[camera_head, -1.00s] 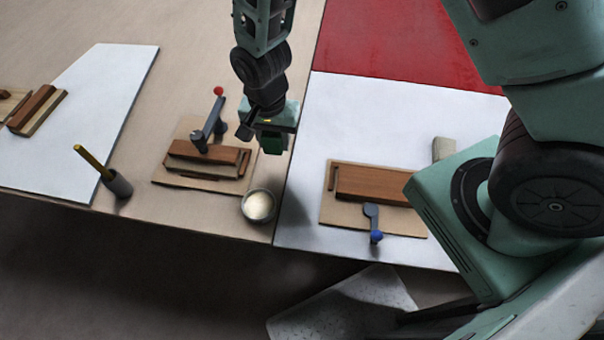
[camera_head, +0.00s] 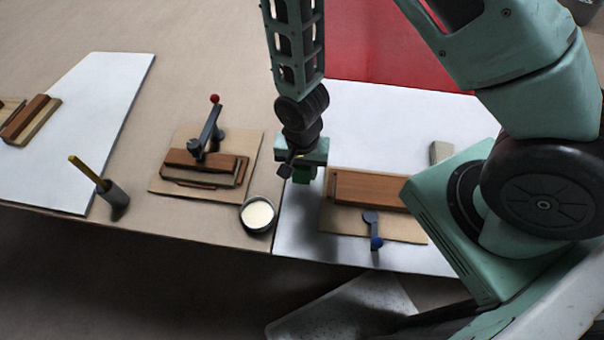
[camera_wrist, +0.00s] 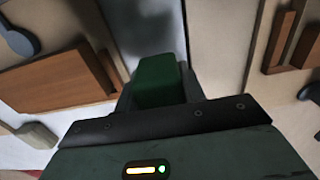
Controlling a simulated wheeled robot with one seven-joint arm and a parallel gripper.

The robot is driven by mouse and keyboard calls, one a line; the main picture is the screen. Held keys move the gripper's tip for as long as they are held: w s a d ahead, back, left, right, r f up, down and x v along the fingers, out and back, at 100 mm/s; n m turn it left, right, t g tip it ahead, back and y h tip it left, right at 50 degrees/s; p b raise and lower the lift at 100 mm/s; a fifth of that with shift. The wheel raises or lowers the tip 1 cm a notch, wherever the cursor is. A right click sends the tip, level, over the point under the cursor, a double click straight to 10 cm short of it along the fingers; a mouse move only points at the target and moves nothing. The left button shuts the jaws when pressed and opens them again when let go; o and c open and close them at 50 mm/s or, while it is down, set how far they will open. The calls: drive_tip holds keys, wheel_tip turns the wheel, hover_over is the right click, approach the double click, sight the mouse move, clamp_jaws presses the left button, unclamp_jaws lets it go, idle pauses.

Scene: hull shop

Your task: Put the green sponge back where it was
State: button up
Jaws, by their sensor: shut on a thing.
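The green sponge (camera_wrist: 160,82) is held between the fingers of my gripper (camera_wrist: 163,95) in the wrist view. In the head view my gripper (camera_head: 300,172) is shut on the sponge, which shows as a small dark green block (camera_head: 304,174) under the wrist. It hangs above the left part of the white mat (camera_head: 310,220), just left of the board with the blue-knobbed clamp. The height above the surface is hard to tell.
A board with a wooden block (camera_head: 370,190) and a blue-knobbed clamp (camera_head: 374,232) lies right of my gripper. To the left are a cup of pale stuff (camera_head: 257,214), a red-knobbed clamp (camera_head: 208,130) on a board, and a brush in a holder (camera_head: 113,192). A pale block (camera_head: 440,152) stands behind.

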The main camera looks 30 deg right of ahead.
sight(302, 177)
drive_tip(key=shift+f, duration=1.4)
drive_tip(key=shift+f, duration=0.15)
drive_tip(key=o, duration=0.6)
